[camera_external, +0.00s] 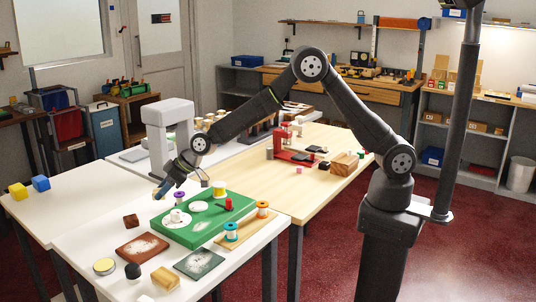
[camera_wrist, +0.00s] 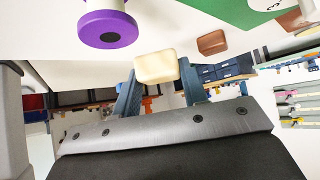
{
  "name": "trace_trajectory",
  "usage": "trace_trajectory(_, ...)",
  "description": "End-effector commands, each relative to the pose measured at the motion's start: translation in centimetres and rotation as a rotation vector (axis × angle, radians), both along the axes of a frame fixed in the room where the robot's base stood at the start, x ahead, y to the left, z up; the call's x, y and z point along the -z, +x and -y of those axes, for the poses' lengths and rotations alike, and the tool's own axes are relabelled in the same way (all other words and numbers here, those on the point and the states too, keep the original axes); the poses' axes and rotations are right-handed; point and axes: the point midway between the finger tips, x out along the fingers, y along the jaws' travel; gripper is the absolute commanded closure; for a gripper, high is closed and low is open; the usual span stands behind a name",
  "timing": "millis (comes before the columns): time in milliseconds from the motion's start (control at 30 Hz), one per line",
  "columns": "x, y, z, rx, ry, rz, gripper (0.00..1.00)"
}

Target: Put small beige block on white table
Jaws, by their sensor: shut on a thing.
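A small beige block (camera_wrist: 156,67) is between the fingertips of my gripper (camera_wrist: 157,82) in the wrist view. My gripper is shut on it. In the external view my gripper (camera_external: 163,188) points down and left, just left of the purple spool (camera_external: 179,198); the block is too small there to make out clearly. The fingers look above the white table (camera_external: 90,238), but I cannot tell the exact height. In the wrist view the purple spool (camera_wrist: 107,27) is near the top left.
A green board (camera_external: 212,232) with spools and white discs lies on the white table. A dark brown block (camera_external: 131,220), brown tile (camera_external: 141,248) and round tin (camera_external: 104,266) lie in front. Another white surface (camera_external: 75,195) at left has mostly free room beside yellow and blue cubes.

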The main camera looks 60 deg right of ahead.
Motion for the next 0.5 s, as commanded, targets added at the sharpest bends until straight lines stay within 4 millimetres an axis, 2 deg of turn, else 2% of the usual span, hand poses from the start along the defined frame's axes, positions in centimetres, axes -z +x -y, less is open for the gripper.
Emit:
trace_trajectory(300, 3.7, 0.0, -0.2, 0.001, 0.000, -0.002, 0.86)
trace_trajectory(500, 4.1, 0.0, -0.2, 0.001, -0.001, 0.001, 0.86)
